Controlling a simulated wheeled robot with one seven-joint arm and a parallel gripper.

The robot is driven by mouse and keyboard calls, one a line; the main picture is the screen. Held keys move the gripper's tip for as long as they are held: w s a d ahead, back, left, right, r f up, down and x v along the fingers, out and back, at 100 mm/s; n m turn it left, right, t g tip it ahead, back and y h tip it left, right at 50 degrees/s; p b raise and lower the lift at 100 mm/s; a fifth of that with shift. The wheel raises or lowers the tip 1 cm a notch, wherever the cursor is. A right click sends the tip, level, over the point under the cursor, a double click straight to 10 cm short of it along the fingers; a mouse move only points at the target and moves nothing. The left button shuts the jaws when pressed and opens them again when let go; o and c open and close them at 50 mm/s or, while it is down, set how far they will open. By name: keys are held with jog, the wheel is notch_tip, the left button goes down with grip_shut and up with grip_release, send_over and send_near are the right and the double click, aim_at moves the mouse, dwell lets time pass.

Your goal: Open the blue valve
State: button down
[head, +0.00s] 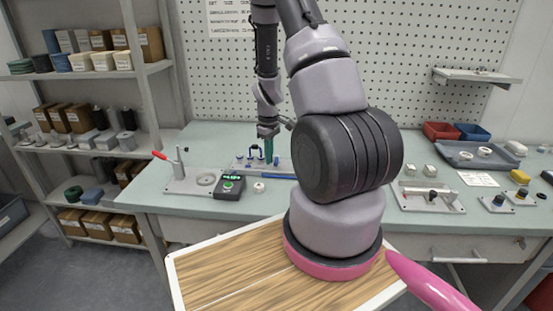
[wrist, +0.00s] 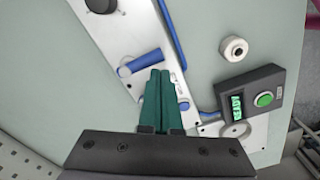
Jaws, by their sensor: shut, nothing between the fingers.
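The blue valve handle (wrist: 140,62) looks like a short blue bar on a pale metal plate (wrist: 112,32) in the wrist view. In the head view, small blue parts (head: 254,152) show on the plate beside my gripper, too small to tell apart. My gripper (wrist: 165,73) has green fingers, shut and empty, pointing down over the plate. Its tips are just beside the right end of the blue handle in the wrist view; I cannot tell whether they touch it. A small blue knob (wrist: 183,105) sits right of the fingers, partly hidden.
A blue tube (wrist: 172,35) runs along the plate. A black box with a green display (wrist: 250,101) and a white ring (wrist: 233,47) lie nearby. A red-handled press (head: 180,170) stands left. Trays and fixtures (head: 430,196) are at the right.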

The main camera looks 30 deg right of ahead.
aim_at(277, 161)
jog(key=shift+f, duration=0.8)
jog(key=shift+r, duration=0.35)
dwell(0.5)
jog(key=shift+s+d, duration=0.3)
jog(key=shift+d, duration=0.1)
jog(key=shift+s+d, duration=0.1)
jog(key=shift+d, duration=0.05)
jog(key=shift+s+d, duration=0.25)
dwell(0.5)
